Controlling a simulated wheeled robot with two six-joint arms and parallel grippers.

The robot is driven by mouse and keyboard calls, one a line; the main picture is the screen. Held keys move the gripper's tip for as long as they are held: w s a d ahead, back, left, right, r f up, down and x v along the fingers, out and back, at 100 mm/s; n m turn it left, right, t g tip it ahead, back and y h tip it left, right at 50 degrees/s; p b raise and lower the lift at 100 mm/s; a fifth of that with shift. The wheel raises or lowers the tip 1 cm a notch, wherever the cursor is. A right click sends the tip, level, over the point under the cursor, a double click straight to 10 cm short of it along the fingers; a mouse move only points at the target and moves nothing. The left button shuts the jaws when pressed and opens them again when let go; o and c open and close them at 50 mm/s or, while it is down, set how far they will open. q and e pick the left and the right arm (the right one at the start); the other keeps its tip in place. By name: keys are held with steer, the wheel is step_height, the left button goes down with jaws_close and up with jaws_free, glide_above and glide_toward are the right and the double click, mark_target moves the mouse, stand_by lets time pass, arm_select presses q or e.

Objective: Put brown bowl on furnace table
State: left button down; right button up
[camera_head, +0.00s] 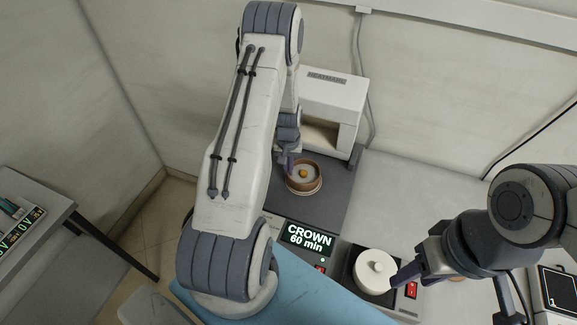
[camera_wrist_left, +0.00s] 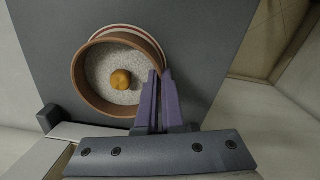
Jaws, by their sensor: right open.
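The brown bowl (camera_head: 318,171) stands on the dark grey furnace table (camera_head: 338,215), in front of the white furnace (camera_head: 333,105). It holds pale grains with a small orange-brown lump, and a paler rim shows beneath it. In the left wrist view, the purple fingers of my left gripper (camera_wrist_left: 161,92) are close together at the wall of the brown bowl (camera_wrist_left: 86,100), with the rim between them. In the head view this gripper (camera_head: 289,168) is at the bowl's left side, partly hidden by my arm. My right gripper (camera_head: 412,279) is open beside a white lidded pot (camera_head: 376,268).
The pot stands on a dark heater with a red switch (camera_head: 411,290). A display reading "CROWN 60 min" (camera_head: 309,240) is on the furnace table's front. A pale bench (camera_head: 420,200) lies to the right, mostly clear. A side table (camera_head: 35,215) stands at the far left.

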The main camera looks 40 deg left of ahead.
arm_select(q)
steer(key=shift+f, duration=0.2)
steer(key=c, duration=1.1)
jaws_free()
steer(key=shift+o, duration=0.2)
